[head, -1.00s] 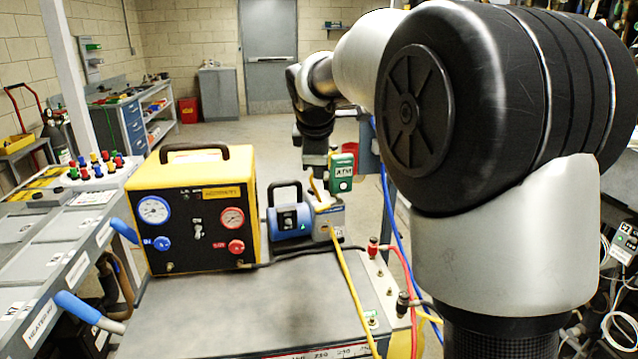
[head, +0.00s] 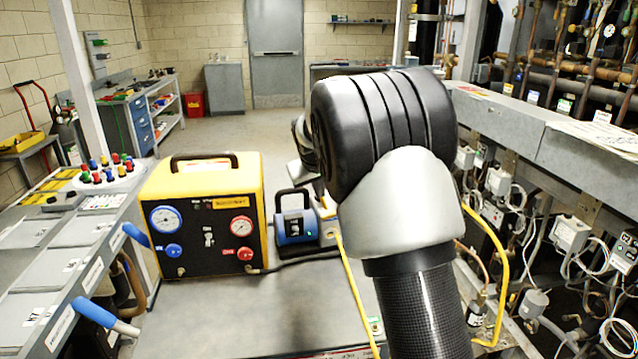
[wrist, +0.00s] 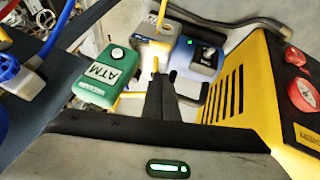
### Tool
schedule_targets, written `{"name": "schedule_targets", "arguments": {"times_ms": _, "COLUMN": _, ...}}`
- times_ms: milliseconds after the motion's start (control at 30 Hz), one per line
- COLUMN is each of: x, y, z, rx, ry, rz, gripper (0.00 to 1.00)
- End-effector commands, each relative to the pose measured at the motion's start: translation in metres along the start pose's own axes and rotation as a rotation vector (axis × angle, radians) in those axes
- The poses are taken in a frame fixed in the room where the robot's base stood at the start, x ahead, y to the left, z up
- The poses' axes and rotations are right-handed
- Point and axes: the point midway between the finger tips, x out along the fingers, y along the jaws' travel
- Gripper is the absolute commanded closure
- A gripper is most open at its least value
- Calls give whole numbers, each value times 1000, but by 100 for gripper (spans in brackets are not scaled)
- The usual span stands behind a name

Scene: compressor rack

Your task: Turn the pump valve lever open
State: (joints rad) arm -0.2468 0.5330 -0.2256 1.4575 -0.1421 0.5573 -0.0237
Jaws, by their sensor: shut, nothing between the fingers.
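In the wrist view the pump (wrist: 200,58) is at the top, upside down. A short yellow lever (wrist: 155,65) shows just beyond my fingertips; I cannot tell whether they touch it. My gripper (wrist: 158,85) is shut and empty, pointing towards the pump.
A yellow and black machine with dials (head: 205,218) stands left of the pump; its vented side (wrist: 228,88) is right of my fingers. A yellow hose (head: 352,285) runs down the cart. Copper pipes and wiring fill the rack at right.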

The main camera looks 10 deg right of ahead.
Motion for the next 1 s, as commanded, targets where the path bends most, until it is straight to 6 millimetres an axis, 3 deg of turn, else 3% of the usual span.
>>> {"name": "schedule_targets", "arguments": {"times_ms": 100, "x": 26, "y": 0, "z": 1, "rx": -1, "ry": -3, "rz": 1, "gripper": 100}}
{"name": "schedule_targets", "arguments": {"times_ms": 300, "x": 45, "y": 0, "z": 22, "rx": -2, "ry": -2, "rz": 0, "gripper": 100}}
{"name": "schedule_targets", "arguments": {"times_ms": 1000, "x": 58, "y": -6, "z": 33, "rx": -1, "ry": 0, "rz": 0, "gripper": 100}}
